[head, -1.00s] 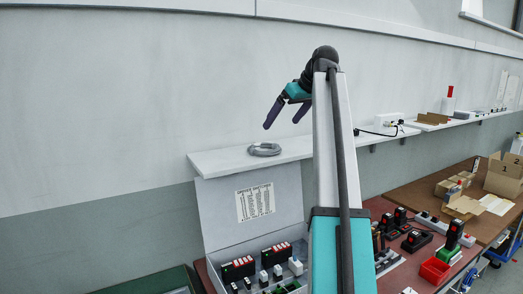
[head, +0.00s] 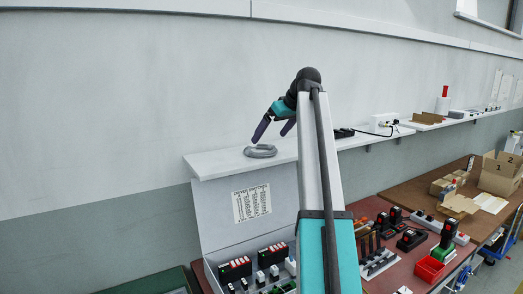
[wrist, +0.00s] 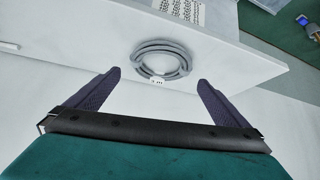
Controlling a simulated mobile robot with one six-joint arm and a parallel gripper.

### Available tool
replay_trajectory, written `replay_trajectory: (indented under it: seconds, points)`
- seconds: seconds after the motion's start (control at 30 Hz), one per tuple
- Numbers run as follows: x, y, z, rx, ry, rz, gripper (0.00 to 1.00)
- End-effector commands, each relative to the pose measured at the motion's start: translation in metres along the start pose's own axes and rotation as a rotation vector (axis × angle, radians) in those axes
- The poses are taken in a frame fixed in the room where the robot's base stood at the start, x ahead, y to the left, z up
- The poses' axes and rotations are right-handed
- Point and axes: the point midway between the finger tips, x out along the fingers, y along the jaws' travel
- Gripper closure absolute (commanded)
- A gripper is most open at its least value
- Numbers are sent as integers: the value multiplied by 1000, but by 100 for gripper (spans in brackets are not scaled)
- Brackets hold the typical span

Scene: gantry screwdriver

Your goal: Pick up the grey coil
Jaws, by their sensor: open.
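The grey coil (head: 260,151) lies flat near the left end of the white wall shelf (head: 215,165). In the wrist view the coil (wrist: 163,58) is a ring of several loops with a small white tag, just beyond and between the two fingers. My gripper (head: 273,137) is open and empty. In the head view its fingertips are just above the coil, pointing down. In the wrist view the open gripper (wrist: 157,78) has its dark purple fingers spread wider than the coil. I cannot tell whether a fingertip touches it.
A black item (head: 343,133) and a white socket box (head: 383,123) stand farther right on the shelf. The wall is close behind. A red bench (head: 385,280) holds power tools.

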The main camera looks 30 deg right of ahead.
Motion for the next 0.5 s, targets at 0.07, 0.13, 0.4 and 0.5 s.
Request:
replay_trajectory:
  seconds: [0.07, 0.13, 0.4, 0.5]
  points:
    - [9, 0, 0, 0, 0, 0, 0]
    - [14, 0, 0, 0, 0, 1, 0]
    - [19, 1, 0, 1, 0, 2, 0]
    - [19, 1, 0, 1, 0, 2, 0]
